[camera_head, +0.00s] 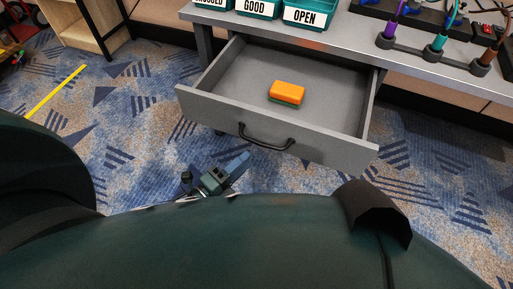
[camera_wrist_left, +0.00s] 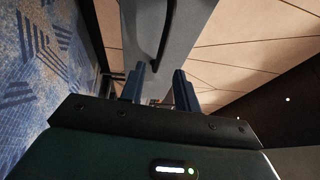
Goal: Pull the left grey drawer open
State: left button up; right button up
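The grey drawer (camera_head: 228,108) is pulled out from under the worktop in the head view, with its inside showing. Its black bar handle (camera_head: 266,143) is on the front panel; it also shows in the left wrist view (camera_wrist_left: 163,35). My left gripper (camera_head: 238,162) is below and slightly left of the handle in the head view. In the left wrist view my gripper's fingers (camera_wrist_left: 158,82) are apart with nothing between them, and the handle lies ahead of the fingertips, apart from them. My right gripper is not in view.
An orange and green sponge (camera_head: 287,92) lies in the drawer. Teal bins labelled GOOD (camera_head: 257,9) and OPEN (camera_head: 305,15) stand on the worktop (camera_head: 345,38). Cables with purple, teal and brown plugs stand in a dark holder (camera_head: 431,53).

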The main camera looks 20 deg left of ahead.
pick_arm(q)
jog(key=v, duration=0.5)
jog(key=shift+s, duration=0.2)
dwell(0.3)
